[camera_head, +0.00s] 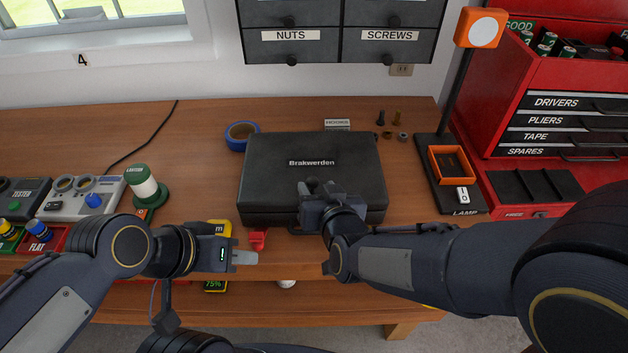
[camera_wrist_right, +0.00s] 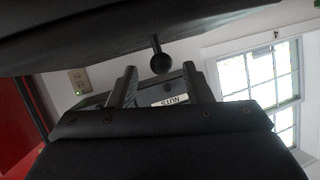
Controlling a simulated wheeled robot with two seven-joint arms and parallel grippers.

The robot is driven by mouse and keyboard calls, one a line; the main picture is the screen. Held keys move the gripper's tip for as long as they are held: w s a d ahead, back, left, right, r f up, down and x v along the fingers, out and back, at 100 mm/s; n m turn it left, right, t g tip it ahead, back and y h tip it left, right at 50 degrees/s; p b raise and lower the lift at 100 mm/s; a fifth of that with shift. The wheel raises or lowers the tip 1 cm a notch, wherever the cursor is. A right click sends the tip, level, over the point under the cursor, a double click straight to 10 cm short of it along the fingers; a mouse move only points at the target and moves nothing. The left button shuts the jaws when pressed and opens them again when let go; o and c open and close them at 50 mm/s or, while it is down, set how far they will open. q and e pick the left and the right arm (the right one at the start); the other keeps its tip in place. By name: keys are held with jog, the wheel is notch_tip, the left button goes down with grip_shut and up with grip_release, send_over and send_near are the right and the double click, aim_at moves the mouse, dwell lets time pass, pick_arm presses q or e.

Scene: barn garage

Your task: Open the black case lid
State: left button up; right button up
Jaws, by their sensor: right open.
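The black case (camera_head: 312,165), lettered "Brakwerden", lies on the workbench with its lid down. My right gripper (camera_head: 322,190) is at the case's front edge, right of its middle, and hides part of that edge. In the right wrist view its two fingers (camera_wrist_right: 155,88) stand apart, with nothing seen gripped. A large dark surface fills the top of that view; I cannot tell whether it is the case. My left gripper (camera_head: 246,257) is at the bench's front edge, left of and in front of the case; its finger gap is not clear.
A red object (camera_head: 257,241) sits by my left gripper. Blue tape (camera_head: 241,134) lies at the case's back left. The lamp base (camera_head: 450,180) and red tool chest (camera_head: 545,120) stand right. The drawer cabinet (camera_head: 340,47) hangs behind.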

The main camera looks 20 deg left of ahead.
aim_at(314, 186)
jog(key=shift+x, duration=2)
jog(key=shift+s, duration=0.1)
grip_shut()
